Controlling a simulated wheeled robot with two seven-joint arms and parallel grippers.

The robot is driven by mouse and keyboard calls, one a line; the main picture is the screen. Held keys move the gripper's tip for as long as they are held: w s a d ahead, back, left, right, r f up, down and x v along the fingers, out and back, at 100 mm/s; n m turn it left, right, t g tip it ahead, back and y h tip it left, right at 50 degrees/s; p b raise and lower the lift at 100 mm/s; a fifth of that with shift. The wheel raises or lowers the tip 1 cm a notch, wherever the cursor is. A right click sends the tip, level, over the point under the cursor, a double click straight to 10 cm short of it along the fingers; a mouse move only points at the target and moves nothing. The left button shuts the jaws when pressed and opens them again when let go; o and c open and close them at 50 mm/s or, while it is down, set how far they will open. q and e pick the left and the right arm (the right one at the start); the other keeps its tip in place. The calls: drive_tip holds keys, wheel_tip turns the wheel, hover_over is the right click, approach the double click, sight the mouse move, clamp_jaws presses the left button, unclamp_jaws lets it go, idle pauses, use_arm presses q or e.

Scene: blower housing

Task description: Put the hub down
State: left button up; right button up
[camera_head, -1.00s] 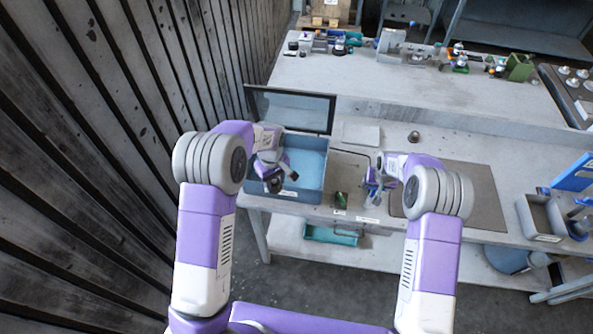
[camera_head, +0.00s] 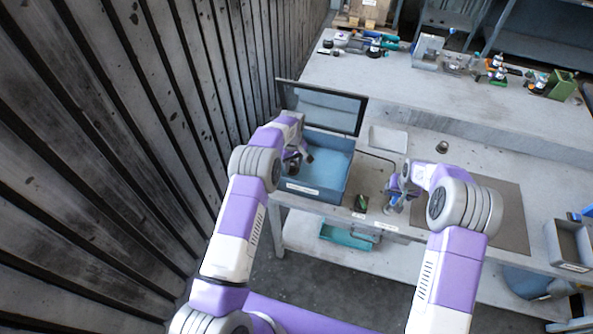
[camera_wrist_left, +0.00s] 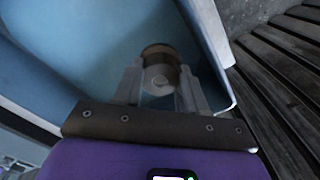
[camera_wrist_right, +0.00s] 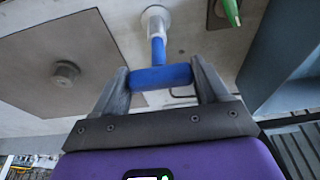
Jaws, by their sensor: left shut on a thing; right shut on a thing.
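The hub (camera_wrist_left: 158,55), a short brown cylinder with a pale round centre, is between the fingers of my left gripper (camera_wrist_left: 160,88) in the left wrist view. My left gripper (camera_head: 296,164) is shut on it over the inside of the blue bin (camera_head: 331,191), toward its left side. I cannot tell whether the hub touches the bin's floor. My right gripper (camera_wrist_right: 162,78) is shut on the blue crossbar of a T-shaped tool (camera_wrist_right: 160,76) with a round pale metal end. In the head view my right gripper (camera_head: 393,206) is near the bench's front edge.
The bin's dark-framed lid (camera_head: 322,107) stands open behind it. A small green item (camera_head: 361,203) sits between bin and right gripper. A grey mat (camera_head: 507,222) and a round knob (camera_head: 442,147) are to the right. A slatted wall (camera_head: 120,150) runs close on the left.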

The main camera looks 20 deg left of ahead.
sight(293, 171)
use_arm(q)
drive_tip(key=shift+f, duration=2.45)
drive_tip(key=shift+f, duration=0.1)
drive_tip(key=o, duration=1.1)
wheel_tip(293, 171, up, 12)
drive_tip(key=shift+r, duration=0.1)
